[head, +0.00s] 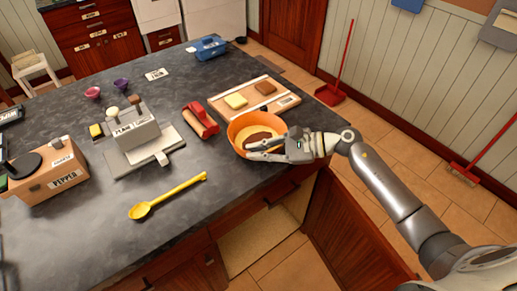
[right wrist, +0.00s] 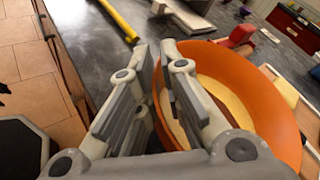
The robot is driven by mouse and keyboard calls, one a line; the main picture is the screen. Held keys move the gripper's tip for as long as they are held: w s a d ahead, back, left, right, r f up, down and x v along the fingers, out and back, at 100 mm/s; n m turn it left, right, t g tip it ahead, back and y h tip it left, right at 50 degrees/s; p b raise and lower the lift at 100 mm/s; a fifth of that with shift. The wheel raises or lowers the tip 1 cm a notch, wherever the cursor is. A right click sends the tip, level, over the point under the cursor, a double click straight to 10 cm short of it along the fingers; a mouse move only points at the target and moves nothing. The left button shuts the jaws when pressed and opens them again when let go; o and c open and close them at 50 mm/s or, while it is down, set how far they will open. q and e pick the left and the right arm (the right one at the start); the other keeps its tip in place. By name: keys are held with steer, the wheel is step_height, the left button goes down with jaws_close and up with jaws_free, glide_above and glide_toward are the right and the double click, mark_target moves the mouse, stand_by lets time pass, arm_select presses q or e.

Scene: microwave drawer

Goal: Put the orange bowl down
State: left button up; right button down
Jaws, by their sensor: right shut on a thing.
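The orange bowl (head: 244,125) is at the right edge of the dark counter (head: 95,225) in the head view, with tan and brown contents inside. My right gripper (head: 255,148) comes in from the right and is shut on the bowl's near rim. In the right wrist view the bowl (right wrist: 262,85) fills the right side, and the gripper fingers (right wrist: 150,95) lie either side of its wall. I cannot tell whether the bowl's base touches the counter. My left gripper is not in view.
A tray (head: 288,104) with yellow and brown pieces lies behind the bowl. A red rolling-pin-like item (head: 200,120) is left of it. A yellow spoon (head: 168,196) lies front left. Bare counter shows between spoon and bowl. A cabinet door (head: 345,235) stands open below.

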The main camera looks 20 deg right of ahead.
steer(key=shift+f, duration=0.1)
steer(key=c, duration=1.6)
jaws_free()
steer(key=shift+o, duration=0.2)
steer(key=b+v, duration=0.4)
steer(key=v, duration=0.8)
